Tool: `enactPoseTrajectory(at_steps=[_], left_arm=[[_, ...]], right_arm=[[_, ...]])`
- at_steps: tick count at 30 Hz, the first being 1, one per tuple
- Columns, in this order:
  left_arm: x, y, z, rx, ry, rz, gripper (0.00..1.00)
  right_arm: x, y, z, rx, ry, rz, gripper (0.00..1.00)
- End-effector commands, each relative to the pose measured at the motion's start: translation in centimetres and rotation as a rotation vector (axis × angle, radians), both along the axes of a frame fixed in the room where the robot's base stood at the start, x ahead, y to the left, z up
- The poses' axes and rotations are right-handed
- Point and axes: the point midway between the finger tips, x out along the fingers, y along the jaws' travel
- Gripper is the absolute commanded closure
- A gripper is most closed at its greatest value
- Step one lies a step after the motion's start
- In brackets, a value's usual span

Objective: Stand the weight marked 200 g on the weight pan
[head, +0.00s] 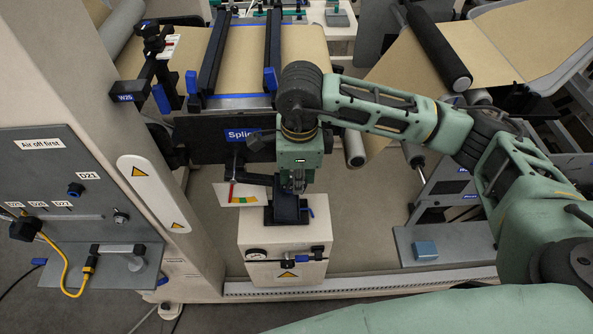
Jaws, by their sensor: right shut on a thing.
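My right gripper (297,184) points down above the white cabinet, in the middle of the head view. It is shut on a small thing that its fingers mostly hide. I cannot tell whether this is the 200 g weight, and no such mark is readable. A black upright piece (287,208) stands on the cabinet directly below the fingertips; I cannot tell whether they touch. A dark arm (254,178) reaches in from the left beside the gripper, over a coloured scale card (243,194). I cannot make out the weight pan for certain. My left gripper is not in view.
The white cabinet (285,238) has a gauge and a blue-handled valve on its front. The splice table (240,68) stands behind the gripper. A blue block (425,251) lies on a grey shelf (453,243) at right. A grey air panel (75,190) is at left.

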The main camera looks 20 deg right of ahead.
Motion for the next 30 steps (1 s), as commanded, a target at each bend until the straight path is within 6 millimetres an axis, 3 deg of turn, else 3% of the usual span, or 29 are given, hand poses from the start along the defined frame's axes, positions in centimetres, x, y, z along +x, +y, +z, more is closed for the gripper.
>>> enactPoseTrajectory(at_steps=[7,18,30], left_arm=[[-1.1,0.2,-0.8,0.004,0.017,0.001,0.48],[-0.1,0.0,-1.9,0.000,0.002,0.002,0.48],[0.1,-0.4,-5.1,-0.005,-0.001,0.002,0.48]], right_arm=[[0.0,0.4,-1.5,0.000,0.001,0.004,1.00],[0.3,1.1,-4.4,0.000,0.000,0.005,1.00],[0.5,1.7,-6.9,0.000,-0.002,0.004,1.00]])
